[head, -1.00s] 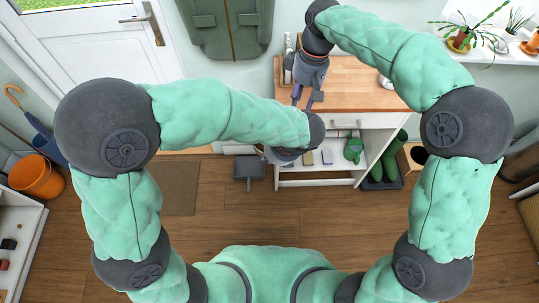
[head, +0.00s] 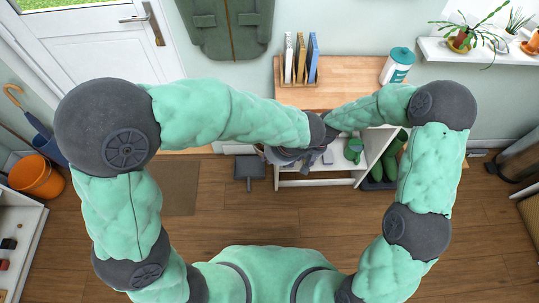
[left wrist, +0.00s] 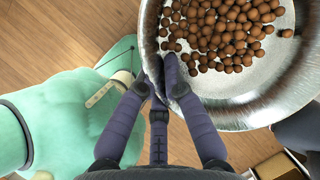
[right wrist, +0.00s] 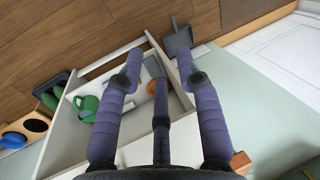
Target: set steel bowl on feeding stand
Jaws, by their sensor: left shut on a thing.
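The steel bowl (left wrist: 262,88), holding brown kibble, fills the upper right of the left wrist view. My left gripper (left wrist: 160,78) is shut on its rim. In the head view the bowl and both grippers are largely hidden behind my forearms. My right gripper (right wrist: 160,68) is open and empty in the right wrist view, its fingers apart above the white shelf unit. A wooden stand with a dark round hole (right wrist: 37,125), apparently the feeding stand, shows at that view's left edge. A blue bowl (right wrist: 12,140) sits beside the hole.
A white bench (head: 300,97) with a wooden top stands against the wall, bearing books and a teal-and-white tub (head: 397,66). A green watering can (head: 353,150) is on its lower shelf. Green boots (head: 390,160) stand right of it. A dustpan (head: 249,168) lies left. Open floor is in front.

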